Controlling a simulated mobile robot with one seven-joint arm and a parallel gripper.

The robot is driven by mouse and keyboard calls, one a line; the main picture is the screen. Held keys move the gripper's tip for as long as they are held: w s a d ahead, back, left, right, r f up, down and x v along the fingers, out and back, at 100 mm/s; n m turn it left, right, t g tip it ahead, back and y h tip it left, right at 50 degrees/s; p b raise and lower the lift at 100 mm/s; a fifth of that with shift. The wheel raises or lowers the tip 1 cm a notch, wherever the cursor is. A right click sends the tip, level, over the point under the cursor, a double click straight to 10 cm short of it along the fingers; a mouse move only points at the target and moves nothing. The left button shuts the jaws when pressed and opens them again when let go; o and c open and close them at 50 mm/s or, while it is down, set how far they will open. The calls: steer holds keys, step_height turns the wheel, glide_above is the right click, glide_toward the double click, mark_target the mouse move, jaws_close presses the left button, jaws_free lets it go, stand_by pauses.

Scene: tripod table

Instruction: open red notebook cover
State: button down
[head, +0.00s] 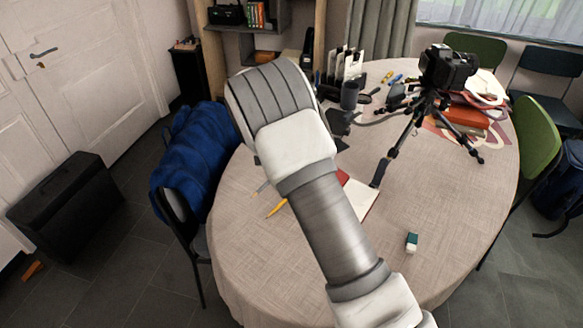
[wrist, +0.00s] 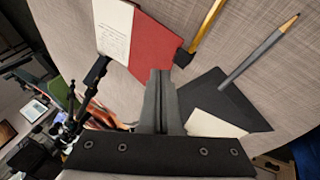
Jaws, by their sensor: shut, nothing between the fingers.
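The red notebook shows in the wrist view with a white written page (wrist: 114,28) on the left and a red cover panel (wrist: 152,45) lying beside it on the right. The cover looks laid open, roughly flat. My gripper (wrist: 161,73) is shut and empty, its fingertips at the lower edge of the red panel; I cannot tell whether they touch it. In the head view my arm hides the gripper and much of the notebook; a bit of red (head: 343,177) and the white page (head: 359,199) show to the right of the arm.
A yellow pencil (wrist: 207,25) and a grey pencil (wrist: 258,53) lie near the notebook. A camera on a tripod (head: 447,68) stands at the back right of the round table (head: 440,210). A small green-and-white block (head: 411,242) lies at the front right, with clear cloth around it.

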steer(key=w+a+f+p+v, duration=0.1)
steer(key=a+v, duration=0.1)
steer(key=v, duration=0.8)
steer(key=s+d+r+n+y+p, duration=0.1)
steer(key=s+d+r, duration=0.3)
steer(key=r, duration=0.2)
steer(key=s+d+r+t+y+p, duration=0.1)
steer(key=s+d+r+y, duration=0.15)
steer(key=s+r, duration=0.35)
steer(key=s+d+r+n+y+p, duration=0.1)
steer(key=s+d+r, duration=0.2)
steer(key=d+r, duration=0.3)
steer(key=s+d+r+n+t+y+p, duration=0.1)
steer(key=s+r, duration=0.1)
steer(key=s, duration=0.9)
steer(key=s+d+r+n+t+p, duration=0.2)
steer(key=s, duration=0.9)
steer(key=shift+r+t+y, duration=0.3)
steer(key=shift+y, duration=0.05)
